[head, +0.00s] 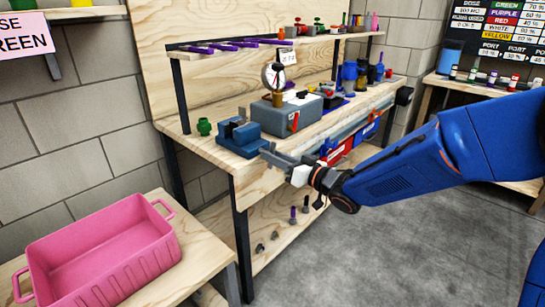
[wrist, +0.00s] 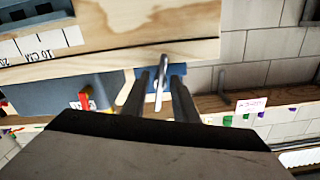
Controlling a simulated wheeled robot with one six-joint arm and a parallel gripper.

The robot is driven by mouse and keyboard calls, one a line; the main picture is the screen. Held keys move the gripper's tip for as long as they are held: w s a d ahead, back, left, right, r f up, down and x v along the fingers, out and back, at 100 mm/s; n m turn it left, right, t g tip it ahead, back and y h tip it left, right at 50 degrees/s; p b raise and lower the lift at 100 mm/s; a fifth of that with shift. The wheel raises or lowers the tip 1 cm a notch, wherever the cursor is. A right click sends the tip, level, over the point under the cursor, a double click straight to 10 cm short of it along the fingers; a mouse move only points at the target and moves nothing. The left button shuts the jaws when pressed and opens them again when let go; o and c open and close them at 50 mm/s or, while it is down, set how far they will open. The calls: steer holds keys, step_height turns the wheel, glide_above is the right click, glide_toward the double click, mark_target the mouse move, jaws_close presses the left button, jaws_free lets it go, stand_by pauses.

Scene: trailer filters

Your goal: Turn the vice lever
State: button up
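The blue vice (head: 238,134) sits on the front left part of the wooden workbench. My gripper (head: 272,152) is at the bench's front edge, just right of and below the vice. In the wrist view its two dark fingers are apart, with the thin silver vice lever (wrist: 162,82) between them. A gap shows between the lever and each finger, so my gripper is open around it. Part of the vice's blue body (wrist: 151,84) shows behind the lever. In the head view I cannot make out the lever apart from the fingers.
A grey box (head: 287,114) with a red handle and a round gauge (head: 273,77) stand right of the vice. A green knob-like part (head: 204,126) stands left of it. A pink crate (head: 104,256) is on a table at lower left. The floor is clear.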

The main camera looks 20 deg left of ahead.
steer(key=v, duration=1.6)
steer(key=shift+d, duration=0.25)
steer(key=w+d+r+m+t+h, duration=0.1)
steer(key=w+d+m+t+h, duration=0.15)
steer(key=d, duration=0.35)
steer(key=w+d+m+t+h, duration=0.1)
steer(key=w+d+t+h, duration=0.25)
steer(key=d, duration=0.25)
steer(key=s+d+m+h, duration=0.35)
steer(key=d+h, duration=0.35)
steer(key=d, duration=0.8)
steer(key=s+d+f+m+g+h, duration=0.1)
steer(key=s+d+f+g, duration=0.1)
steer(key=s, duration=0.6)
steer(key=s+d+f+m+g+h, duration=0.1)
steer(key=s+d+f+g, duration=0.1)
steer(key=s+d, duration=0.3)
steer(key=s+d+f+m+g+h, duration=0.1)
steer(key=s+d+g, duration=0.3)
steer(key=s, duration=0.8)
steer(key=shift+s+f+m+h, duration=0.2)
steer(key=shift+f+m+h, duration=0.1)
steer(key=shift+f, duration=0.5)
